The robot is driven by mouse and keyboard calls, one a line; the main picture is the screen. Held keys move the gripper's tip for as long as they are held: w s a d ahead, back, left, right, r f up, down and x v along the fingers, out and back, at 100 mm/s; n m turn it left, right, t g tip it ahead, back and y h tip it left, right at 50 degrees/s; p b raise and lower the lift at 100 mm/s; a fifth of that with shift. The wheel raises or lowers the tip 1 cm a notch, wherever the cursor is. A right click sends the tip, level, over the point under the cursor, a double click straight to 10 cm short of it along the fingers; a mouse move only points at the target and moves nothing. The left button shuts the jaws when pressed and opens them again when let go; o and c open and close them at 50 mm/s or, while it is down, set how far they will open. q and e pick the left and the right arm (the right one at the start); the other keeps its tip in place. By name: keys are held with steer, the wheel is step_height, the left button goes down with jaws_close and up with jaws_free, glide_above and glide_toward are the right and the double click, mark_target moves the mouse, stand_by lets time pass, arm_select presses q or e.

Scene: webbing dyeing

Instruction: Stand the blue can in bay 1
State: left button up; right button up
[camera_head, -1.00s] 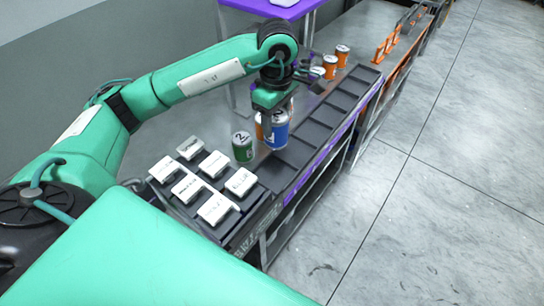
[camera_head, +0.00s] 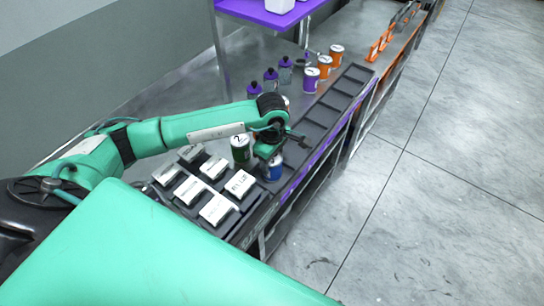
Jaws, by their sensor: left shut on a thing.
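The blue can (camera_head: 276,169) is upright at the near end of the dark row of bays (camera_head: 303,153), beside the white labelled blocks. My left gripper (camera_head: 268,154) is shut on its upper part and hides some of it. I cannot tell whether the can's base touches the bay floor, and no bay number is readable. The green can (camera_head: 240,149), marked 2, stands just left of the gripper. My right gripper is not in view.
White labelled blocks (camera_head: 216,209) sit on a dark rack at the near left. A purple can (camera_head: 310,79), orange cans (camera_head: 325,67) and dark purple-capped bottles (camera_head: 270,80) stand farther back. The farther bays look empty.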

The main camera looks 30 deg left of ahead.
arm_select(q)
steer(key=shift+f, duration=0.1)
steer(key=o, duration=1.2)
steer(key=shift+r, duration=0.25)
step_height(320, 180, up, 10)
steer(key=b, duration=0.4)
steer(key=shift+r, duration=0.9)
